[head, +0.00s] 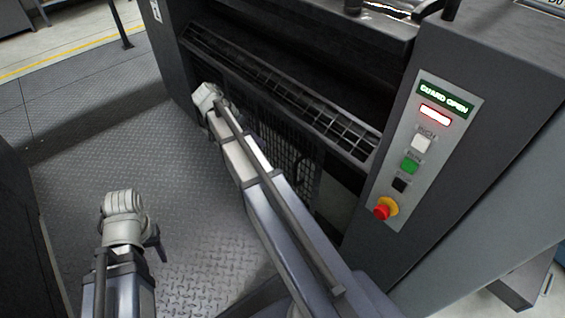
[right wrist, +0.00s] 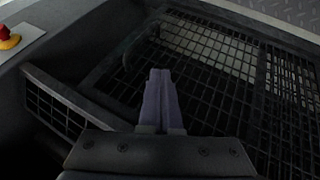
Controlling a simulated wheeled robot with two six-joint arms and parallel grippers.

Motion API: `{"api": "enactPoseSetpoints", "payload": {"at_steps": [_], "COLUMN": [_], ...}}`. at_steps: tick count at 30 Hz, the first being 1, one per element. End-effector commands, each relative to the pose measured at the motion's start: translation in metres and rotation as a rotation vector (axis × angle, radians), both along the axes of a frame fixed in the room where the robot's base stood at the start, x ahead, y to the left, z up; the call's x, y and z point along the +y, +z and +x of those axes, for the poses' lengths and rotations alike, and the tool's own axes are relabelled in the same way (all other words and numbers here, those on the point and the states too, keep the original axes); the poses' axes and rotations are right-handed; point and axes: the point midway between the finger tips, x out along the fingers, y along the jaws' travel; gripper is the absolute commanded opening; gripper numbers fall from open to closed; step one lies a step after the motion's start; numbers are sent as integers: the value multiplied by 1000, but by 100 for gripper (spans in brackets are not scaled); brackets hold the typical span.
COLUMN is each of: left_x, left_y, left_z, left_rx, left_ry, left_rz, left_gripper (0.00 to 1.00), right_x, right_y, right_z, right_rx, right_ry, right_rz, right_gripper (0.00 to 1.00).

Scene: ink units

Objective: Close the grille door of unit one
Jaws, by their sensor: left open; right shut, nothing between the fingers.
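The unit is a dark machine with a long grille strip (head: 300,100) across its front. A mesh panel (head: 303,165) shows below the strip, partly hidden behind my right arm. In the right wrist view a large dark-framed grille (right wrist: 215,50) fills much of the picture, with pale floor showing through it. I cannot tell exactly how far the door stands open. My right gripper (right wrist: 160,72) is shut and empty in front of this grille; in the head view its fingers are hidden. My left gripper (head: 156,243) is open and empty, low over the floor, away from the unit.
A control panel (head: 423,150) at the right shows a lit "GUARD OPEN" sign (head: 445,99), several buttons and a red emergency stop (head: 384,207). The tread-plate floor (head: 110,145) left of the unit is clear. A dark surface (head: 20,235) borders the left edge.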

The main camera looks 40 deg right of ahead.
Motion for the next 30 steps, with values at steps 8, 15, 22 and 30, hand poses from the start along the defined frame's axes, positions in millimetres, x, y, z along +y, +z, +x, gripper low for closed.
{"api": "enactPoseSetpoints", "payload": {"at_steps": [8, 15, 22, 30], "left_x": [0, 0, 0, 0], "left_y": [-32, -66, -80, -79], "left_z": [0, 0, 0, 0], "left_rx": [0, -2, -2, -2], "left_ry": [0, 9, 15, 15], "left_rz": [-2, -1, -2, -2], "left_gripper": [50, 50, 50, 50], "right_x": [-15, -36, -50, -58], "right_y": [-32, -66, -80, -79], "right_z": [-12, -27, -48, -71], "right_rx": [0, 0, 1, -1], "right_ry": [0, 1, 1, 2], "right_rz": [1, 1, 3, 1], "right_gripper": [0, 0, 0, 0]}}
